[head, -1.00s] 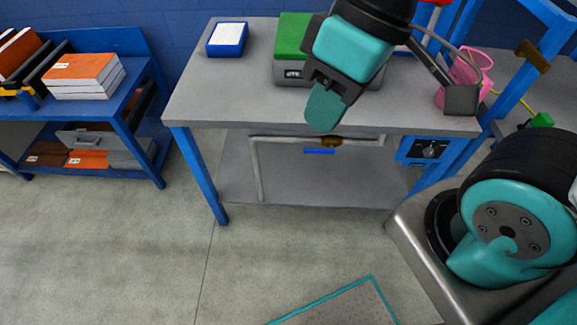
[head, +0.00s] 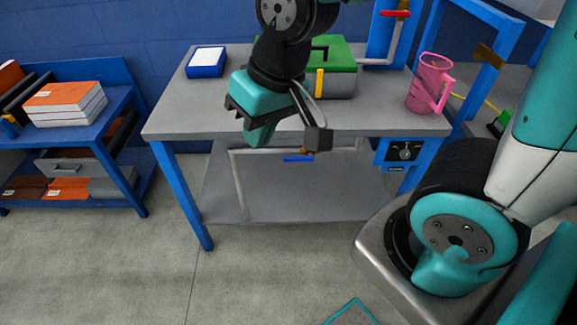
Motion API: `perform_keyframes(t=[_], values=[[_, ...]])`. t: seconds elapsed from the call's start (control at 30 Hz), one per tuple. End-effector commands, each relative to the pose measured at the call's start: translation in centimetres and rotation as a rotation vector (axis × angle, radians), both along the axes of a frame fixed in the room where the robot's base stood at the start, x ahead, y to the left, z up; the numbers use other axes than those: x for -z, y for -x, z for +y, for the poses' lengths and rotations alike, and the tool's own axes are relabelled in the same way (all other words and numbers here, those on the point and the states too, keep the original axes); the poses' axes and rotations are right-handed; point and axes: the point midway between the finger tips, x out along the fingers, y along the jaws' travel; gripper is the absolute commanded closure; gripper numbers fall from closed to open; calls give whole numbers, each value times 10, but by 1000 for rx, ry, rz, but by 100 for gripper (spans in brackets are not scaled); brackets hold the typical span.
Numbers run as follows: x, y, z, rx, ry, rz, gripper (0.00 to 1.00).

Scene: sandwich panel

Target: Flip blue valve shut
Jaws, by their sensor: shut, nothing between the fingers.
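The blue valve handle (head: 298,158) is a short flat lever under the front edge of the workbench. It lies roughly level, along the horizontal run of a grey pipe (head: 240,185) that bends down at its left end. A brass-coloured valve body (head: 307,151) shows just above the handle, partly covered by my wrist parts. My gripper (head: 260,132) is shut and empty, pointing down in front of the bench edge. In the picture it is up and to the left of the blue handle, apart from it.
On the grey workbench (head: 170,122) are a blue tray (head: 207,63), a green-lidded case (head: 335,85) and a pink jug (head: 428,85). A red valve handle (head: 396,13) is at the back. A dial box (head: 403,152) hangs right of the blue handle. The floor in front is mostly clear.

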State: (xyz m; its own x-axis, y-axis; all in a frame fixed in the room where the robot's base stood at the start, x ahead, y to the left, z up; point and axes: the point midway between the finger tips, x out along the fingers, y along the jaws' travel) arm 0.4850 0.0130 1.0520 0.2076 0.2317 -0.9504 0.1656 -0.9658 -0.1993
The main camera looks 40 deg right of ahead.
Motion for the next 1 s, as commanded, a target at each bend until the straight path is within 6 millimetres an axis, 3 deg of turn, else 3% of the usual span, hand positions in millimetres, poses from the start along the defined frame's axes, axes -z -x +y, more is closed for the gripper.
perform_keyframes(t=[0.03, 0.1, 0.2, 0.33, 0.53, 1.0], values=[[58, -23, -16, 131, 36, -21, 100], [103, -54, -43, 316, 91, -82, 100], [155, -90, -84, 526, 171, -195, 100], [198, -121, -127, 696, 252, -344, 100], [220, -142, -157, 789, 308, -480, 100], [221, -147, -163, 797, 314, -499, 100]])
